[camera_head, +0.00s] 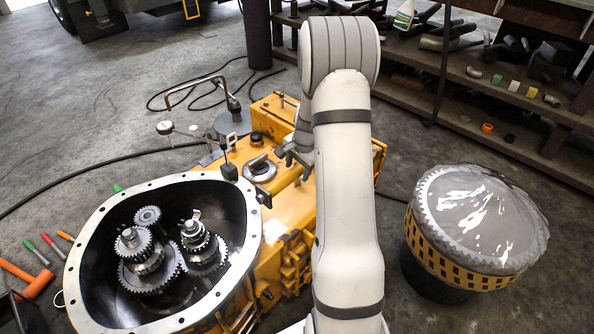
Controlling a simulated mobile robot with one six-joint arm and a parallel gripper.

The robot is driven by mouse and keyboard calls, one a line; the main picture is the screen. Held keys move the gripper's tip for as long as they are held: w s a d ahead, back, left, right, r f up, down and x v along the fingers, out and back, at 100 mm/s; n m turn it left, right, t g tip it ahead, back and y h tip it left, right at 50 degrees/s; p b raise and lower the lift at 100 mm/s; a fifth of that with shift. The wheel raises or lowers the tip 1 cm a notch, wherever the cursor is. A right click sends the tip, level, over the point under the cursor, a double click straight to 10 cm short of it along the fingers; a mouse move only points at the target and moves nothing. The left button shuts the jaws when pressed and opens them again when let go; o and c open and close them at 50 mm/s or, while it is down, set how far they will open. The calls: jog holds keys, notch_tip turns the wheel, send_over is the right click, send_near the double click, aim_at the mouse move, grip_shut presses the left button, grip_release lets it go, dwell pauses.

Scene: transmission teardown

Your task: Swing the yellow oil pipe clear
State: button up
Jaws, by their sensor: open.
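The yellow transmission housing (290,207) lies on the floor, with its round open bell (87,222) at the left and gears (147,257) inside. I cannot clearly make out a yellow oil pipe; it may be hidden behind my arm or blend with the yellow housing. A thin bent tube (190,84) stands up at the housing's far left side, but its colour looks brownish. My gripper (293,163) is small and partly covered by my arm. It is over the housing top, to the right of a round metal cap (260,171). It is open, and nothing shows held in it.
A drum with a clear-wrapped top (480,220) stands on the right. A shelf with parts (500,100) is at the back right. An orange hammer (38,283) and markers lie at the left. A black cable crosses the floor.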

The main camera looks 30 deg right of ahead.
jog(key=shift+f, duration=0.1)
jog(key=shift+c, duration=0.5)
grip_shut()
